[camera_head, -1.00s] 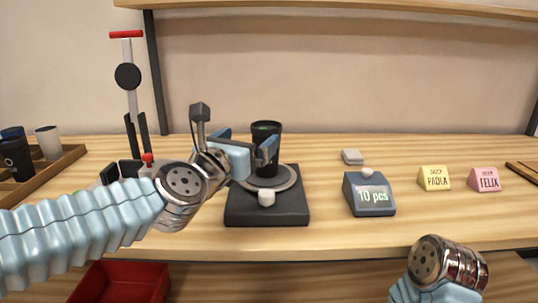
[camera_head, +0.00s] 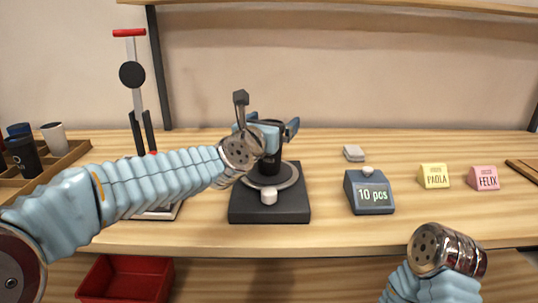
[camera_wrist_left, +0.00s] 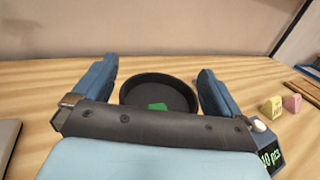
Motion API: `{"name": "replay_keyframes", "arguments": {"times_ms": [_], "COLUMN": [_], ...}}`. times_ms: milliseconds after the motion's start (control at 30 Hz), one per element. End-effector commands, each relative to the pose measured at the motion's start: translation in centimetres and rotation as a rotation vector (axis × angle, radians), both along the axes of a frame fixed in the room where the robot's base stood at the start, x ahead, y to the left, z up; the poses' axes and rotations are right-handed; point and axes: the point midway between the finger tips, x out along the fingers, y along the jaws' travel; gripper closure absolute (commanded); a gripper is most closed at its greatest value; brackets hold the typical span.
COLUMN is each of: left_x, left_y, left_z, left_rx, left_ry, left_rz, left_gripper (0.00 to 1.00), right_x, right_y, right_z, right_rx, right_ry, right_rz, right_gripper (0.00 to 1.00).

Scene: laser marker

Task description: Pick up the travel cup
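The black travel cup (camera_head: 270,167) stands upright on the round grey plate of a dark square device (camera_head: 270,207) in the head view. My left gripper (camera_head: 272,124) is at the cup's upper part, its blue fingers apart on either side of it. In the left wrist view, the cup's round dark top (camera_wrist_left: 158,93) with a green patch sits between the two fingers (camera_wrist_left: 155,80). The fingers look spread, with small gaps beside the rim. My gripper hides part of the cup. Only part of my right arm shows, at lower right; its gripper is out of view.
A blue-grey counter reading "10 pcs" (camera_head: 369,195) stands right of the device, with yellow (camera_head: 433,177) and pink (camera_head: 483,179) name signs beyond. A wooden tray (camera_head: 65,160) with cups is at left. A red bin (camera_head: 125,280) sits below the table edge.

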Motion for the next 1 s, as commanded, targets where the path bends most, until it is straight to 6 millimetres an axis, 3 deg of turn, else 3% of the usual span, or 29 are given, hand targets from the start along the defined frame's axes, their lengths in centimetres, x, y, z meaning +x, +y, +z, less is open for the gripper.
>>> {"name": "replay_keyframes", "arguments": {"times_ms": [33, 200, 667, 900, 1000], "left_x": [0.0, 0.0, 0.0, -0.2, -2.1], "left_y": [0.0, 0.0, 0.0, 0.0, 0.1], "left_z": [0.0, 0.0, 0.6, 4.1, 6.2], "left_rx": [0.0, 0.0, -0.001, -0.003, -0.004], "left_ry": [0.0, 0.0, -0.002, -0.005, -0.005], "left_rz": [0.0, 0.0, 0.001, 0.0, -0.002], "left_gripper": [0.08, 0.34, 0.34, 0.34, 0.34], "right_x": [0.0, 0.0, 0.0, 0.0, 0.0], "right_y": [0.0, 0.0, 0.0, 0.0, 0.1], "right_z": [0.0, 0.0, 0.2, 1.7, 2.7], "right_rx": [0.0, 0.0, 0.0, 0.001, 0.002], "right_ry": [0.0, 0.0, 0.0, 0.0, 0.0], "right_rz": [0.0, 0.0, 0.0, 0.002, 0.004], "right_gripper": [0.57, 0.57, 0.57, 0.57, 0.57]}}
